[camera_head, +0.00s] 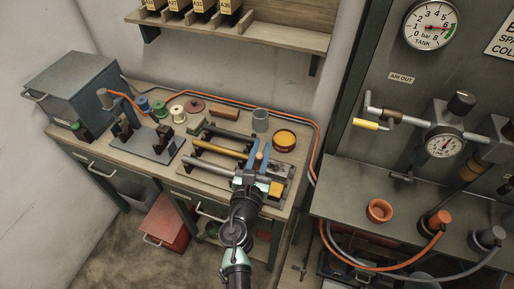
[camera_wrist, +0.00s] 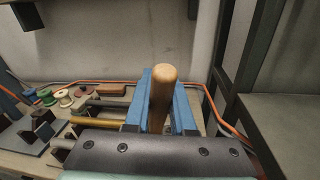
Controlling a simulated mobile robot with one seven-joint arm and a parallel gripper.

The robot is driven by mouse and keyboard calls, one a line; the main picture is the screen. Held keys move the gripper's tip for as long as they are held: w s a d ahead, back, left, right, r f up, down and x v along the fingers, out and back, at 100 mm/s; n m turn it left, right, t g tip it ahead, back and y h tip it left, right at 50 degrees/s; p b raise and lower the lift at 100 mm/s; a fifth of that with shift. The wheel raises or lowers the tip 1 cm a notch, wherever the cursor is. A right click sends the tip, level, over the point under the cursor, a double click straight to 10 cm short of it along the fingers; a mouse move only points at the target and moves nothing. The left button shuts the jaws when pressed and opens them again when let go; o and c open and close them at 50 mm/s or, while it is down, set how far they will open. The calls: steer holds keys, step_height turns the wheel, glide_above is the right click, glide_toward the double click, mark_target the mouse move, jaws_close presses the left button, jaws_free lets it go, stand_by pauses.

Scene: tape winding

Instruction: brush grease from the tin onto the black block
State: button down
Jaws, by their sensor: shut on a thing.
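My gripper (camera_head: 258,157) has blue fingers and hangs over the right part of the workbench. In the wrist view, the fingers (camera_wrist: 162,78) are shut around a rounded wooden handle (camera_wrist: 162,95), which looks like the brush's. Its bristles are hidden. Dark supports (camera_head: 196,152) hold several rods left of my gripper. I cannot tell for sure which dark piece is the black block; my gripper and arm cover part of that area.
A grey cup (camera_head: 261,121) stands behind the rods. Spools (camera_head: 178,114) and a dark fixture (camera_head: 151,143) are to the left. An orange hose (camera_head: 313,150) runs along the bench's back and right edge. A gauge panel (camera_head: 460,80) stands to the right.

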steer(key=s+d+f+b, duration=0.1)
steer(key=d+f+b, duration=0.3)
steer(key=f+b, duration=0.3)
steer(key=w+a+r+p, duration=0.1)
steer(key=a+r+p, duration=0.2)
steer(key=r+p, duration=0.4)
steer(key=shift+a, duration=0.3)
stand_by(0.8)
